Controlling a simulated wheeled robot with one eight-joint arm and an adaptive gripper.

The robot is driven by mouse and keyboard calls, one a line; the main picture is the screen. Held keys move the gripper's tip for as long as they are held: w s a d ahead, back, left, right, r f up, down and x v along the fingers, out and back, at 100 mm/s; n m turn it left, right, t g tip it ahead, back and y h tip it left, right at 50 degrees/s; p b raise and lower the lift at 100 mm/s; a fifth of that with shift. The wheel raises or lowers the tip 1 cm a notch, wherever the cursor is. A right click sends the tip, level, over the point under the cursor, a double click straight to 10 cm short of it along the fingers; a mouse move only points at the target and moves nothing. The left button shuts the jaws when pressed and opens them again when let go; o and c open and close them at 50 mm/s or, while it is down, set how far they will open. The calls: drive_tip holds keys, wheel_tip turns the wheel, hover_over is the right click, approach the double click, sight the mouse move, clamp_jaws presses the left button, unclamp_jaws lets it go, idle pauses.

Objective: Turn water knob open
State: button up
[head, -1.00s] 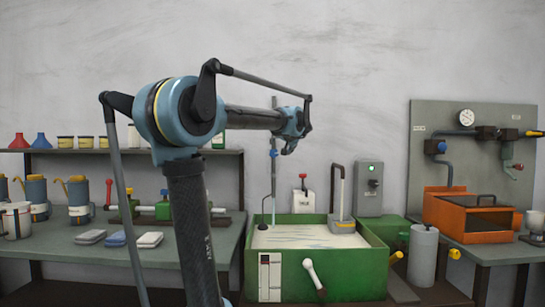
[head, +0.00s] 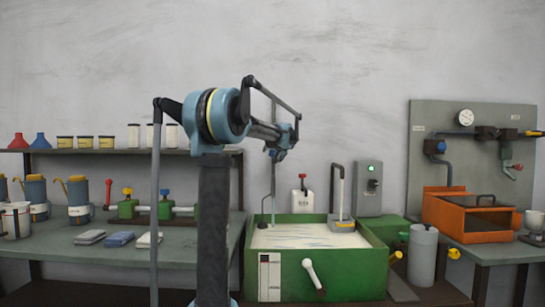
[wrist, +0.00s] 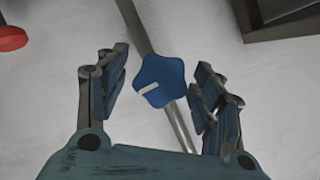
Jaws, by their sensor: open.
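The water knob (wrist: 161,81) is a blue star-shaped knob with a white mark, mounted on a thin grey pipe (wrist: 183,128) in the wrist view. My gripper (wrist: 158,85) is open, with one finger left of the knob and one right of it. Gaps show between the fingers and the knob; how far off the knob is along the view I cannot tell. In the head view my gripper (head: 277,153) is above the green water tank (head: 330,268), near the upright pipe (head: 273,190). I cannot make out the knob there.
A red round part (wrist: 12,38) lies at the wrist view's upper left. The tank has a white lever (head: 313,273) on its front. A grey control box (head: 368,188) stands behind it. The left bench (head: 120,253) holds cans and a valve manifold. An orange basin (head: 470,217) stands at right.

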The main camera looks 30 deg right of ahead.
drive_tip(key=shift+w, duration=0.1)
drive_tip(key=shift+c, duration=0.5)
drive_tip(key=c, duration=1)
drive_tip(key=shift+m, duration=0.3)
drive_tip(key=o, duration=1.1)
drive_tip(key=v, duration=1.1)
drive_tip(key=shift+s, duration=0.45)
drive_tip(key=shift+f, duration=0.1)
